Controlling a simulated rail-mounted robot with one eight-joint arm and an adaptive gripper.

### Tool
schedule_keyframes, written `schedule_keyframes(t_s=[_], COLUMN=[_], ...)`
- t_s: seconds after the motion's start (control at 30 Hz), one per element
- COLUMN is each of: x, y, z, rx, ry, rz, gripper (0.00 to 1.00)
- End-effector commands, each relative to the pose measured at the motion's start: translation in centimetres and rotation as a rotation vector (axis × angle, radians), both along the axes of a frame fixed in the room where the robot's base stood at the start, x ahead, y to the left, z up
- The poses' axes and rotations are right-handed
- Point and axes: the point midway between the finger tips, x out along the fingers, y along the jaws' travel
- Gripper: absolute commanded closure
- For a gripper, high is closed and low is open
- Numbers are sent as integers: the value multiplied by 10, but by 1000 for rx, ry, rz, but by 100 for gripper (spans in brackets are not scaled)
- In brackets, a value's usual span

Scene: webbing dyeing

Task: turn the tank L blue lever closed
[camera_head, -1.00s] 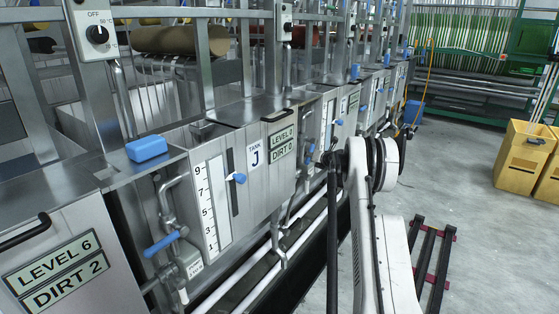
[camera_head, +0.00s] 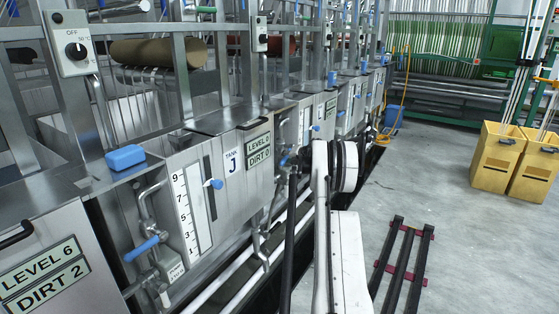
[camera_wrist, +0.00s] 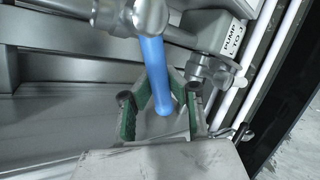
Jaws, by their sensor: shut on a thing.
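In the wrist view, a blue lever (camera_wrist: 157,75) hangs from a metal valve on a pipe. Its lower end lies between the two green-padded fingers of my gripper (camera_wrist: 163,112), which is shut on it. The lever points down in the picture, slightly right, across the line of the pipe. A label reading "PUMP L TO J" (camera_wrist: 228,34) is on a fitting to the right. In the head view my arm reaches to the row of tanks beyond tank J, and the gripper's hold is not clearly visible there.
Tank J (camera_head: 229,163) shows level 0, dirt 0, with its own blue lever (camera_head: 141,248) at the near left. White pipes (camera_wrist: 262,58) run close to the right of my gripper. Yellow bins (camera_head: 498,160) and a dark rack (camera_head: 400,258) stand on open floor.

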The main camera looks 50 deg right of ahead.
Motion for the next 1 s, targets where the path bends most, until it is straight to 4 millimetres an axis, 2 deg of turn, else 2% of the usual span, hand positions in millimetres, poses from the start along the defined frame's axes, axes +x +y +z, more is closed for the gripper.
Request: schedule_keyframes(t_s=[0.23,0.27,0.3,0.47,0.77,1.0], x=[-1,-1,-1,0,-1,-21], y=[0,0,0,0,0,6], z=[-1,-1,0,0,1,13], rx=[-1,-1,-1,-1,-1,-1], ry=[1,1,1,0,0,0], rz=[0,0,0,0,0,-1], gripper=[100,88,83,64,64,64])
